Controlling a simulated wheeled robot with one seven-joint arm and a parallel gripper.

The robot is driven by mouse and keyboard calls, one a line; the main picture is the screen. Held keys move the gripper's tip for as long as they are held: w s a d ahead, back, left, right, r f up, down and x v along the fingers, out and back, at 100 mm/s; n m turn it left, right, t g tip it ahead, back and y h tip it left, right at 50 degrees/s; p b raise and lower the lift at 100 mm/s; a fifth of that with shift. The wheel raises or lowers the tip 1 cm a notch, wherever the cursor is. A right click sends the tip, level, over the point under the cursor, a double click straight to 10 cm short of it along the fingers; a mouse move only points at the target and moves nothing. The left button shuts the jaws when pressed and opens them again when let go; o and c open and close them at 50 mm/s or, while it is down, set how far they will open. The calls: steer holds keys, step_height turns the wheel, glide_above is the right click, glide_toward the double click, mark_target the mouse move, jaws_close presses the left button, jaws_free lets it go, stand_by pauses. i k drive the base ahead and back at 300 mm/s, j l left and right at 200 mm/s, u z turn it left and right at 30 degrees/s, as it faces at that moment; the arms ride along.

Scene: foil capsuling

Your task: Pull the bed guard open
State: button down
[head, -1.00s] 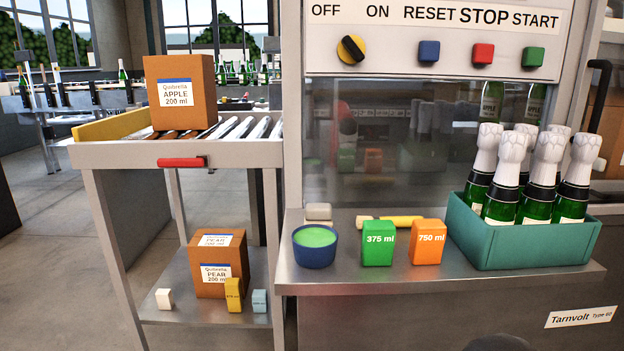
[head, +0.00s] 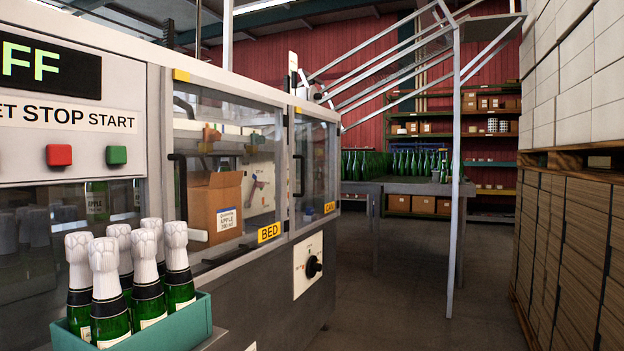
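The bed guard (head: 232,142) is a clear framed panel on the machine's front, left of centre in the head view. A yellow BED label (head: 269,232) sits on its lower right frame. A dark upright handle (head: 180,186) shows at its left edge, and the guard looks shut. Behind the clear panel is a brown box labelled APPLE (head: 213,208). To the right is a second guard with a CAM label (head: 329,207) and its own dark handle (head: 299,176). My gripper is not in view.
A teal crate of foil-topped bottles (head: 185,328) stands on the ledge at lower left. Red STOP (head: 59,155) and green START (head: 116,155) buttons are above it. A dial (head: 313,266) is below the guards. Stacked cartons (head: 562,230) line the right; the floor (head: 420,295) between is clear.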

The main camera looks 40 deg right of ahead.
mark_target(169, 74)
steer(key=z, duration=0.95)
steer(key=i+l, duration=0.35)
steer(key=i, duration=0.15)
